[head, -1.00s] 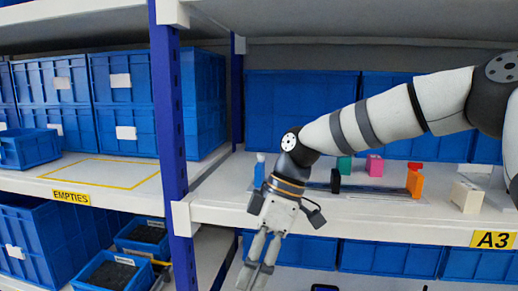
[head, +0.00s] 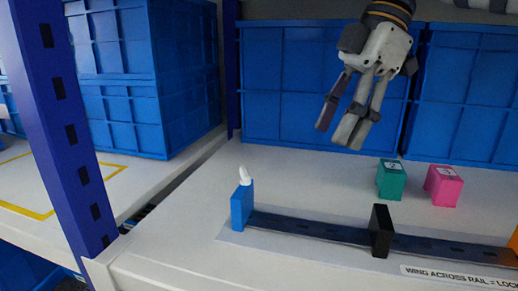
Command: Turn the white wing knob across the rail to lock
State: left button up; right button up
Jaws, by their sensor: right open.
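The white wing knob (head: 244,175) stands on top of a blue block (head: 242,204) at the left end of the dark rail (head: 310,229). It shows as a narrow, slightly leaning shape; I cannot tell exactly how its wing lies relative to the rail. My right gripper (head: 339,129) is open and empty, fingers pointing down, above the shelf and to the right of the knob, clear of it. My left gripper is not in view.
A black upright block (head: 381,231) sits on the rail. Green (head: 391,180) and pink (head: 443,186) blocks stand behind it. A label (head: 460,277) reads "WING ACROSS RAIL = LOCK". Blue crates (head: 290,85) fill the back. A blue post (head: 62,120) stands at left.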

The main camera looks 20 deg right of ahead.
send_over(247, 171)
jog(key=d, duration=0.2)
jog(key=x, duration=0.5)
jog(key=shift+d, duration=0.2)
grip_shut()
